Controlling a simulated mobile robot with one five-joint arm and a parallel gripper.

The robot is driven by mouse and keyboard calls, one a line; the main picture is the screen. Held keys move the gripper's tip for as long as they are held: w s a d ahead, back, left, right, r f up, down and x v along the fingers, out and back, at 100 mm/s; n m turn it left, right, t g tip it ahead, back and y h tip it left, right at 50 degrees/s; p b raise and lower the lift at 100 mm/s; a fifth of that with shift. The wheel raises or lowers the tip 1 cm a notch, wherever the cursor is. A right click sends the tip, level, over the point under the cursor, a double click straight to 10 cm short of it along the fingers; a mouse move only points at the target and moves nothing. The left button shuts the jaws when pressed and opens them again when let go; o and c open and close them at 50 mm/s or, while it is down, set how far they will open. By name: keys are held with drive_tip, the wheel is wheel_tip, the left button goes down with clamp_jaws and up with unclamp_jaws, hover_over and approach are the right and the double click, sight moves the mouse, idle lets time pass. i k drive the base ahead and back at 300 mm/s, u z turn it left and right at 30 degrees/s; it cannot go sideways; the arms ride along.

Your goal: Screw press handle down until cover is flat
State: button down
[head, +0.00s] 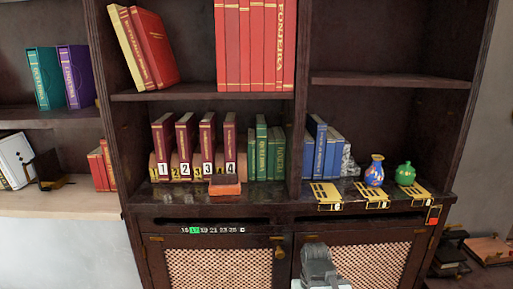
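My gripper (318,262) shows in part at the bottom centre as a grey, blocky shape in front of the cabinet doors. Its fingers cannot be made out, and nothing is clearly seen in it. I cannot clearly pick out a press handle or cover. A dark object with stacked flat parts (449,256) stands low at the right edge, beside a brown book-like flat piece (489,250). Both are small and partly cut off, so I cannot tell whether either belongs to the press. My gripper is well left of them and not touching them.
A dark bookcase (299,110) fills the middle. Numbered maroon books (163,150), green books (261,150) and blue books (318,140) stand on its lower shelf. A blue vase (375,171) and green pot (405,174) stand right. A red block (225,185) lies at the shelf's front.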

sight(448, 226)
drive_tip(key=u, duration=2.35)
drive_tip(key=k, duration=3)
drive_tip(key=z, duration=1.1)
drive_tip(key=i, duration=1.4)
drive_tip(key=u, duration=0.05)
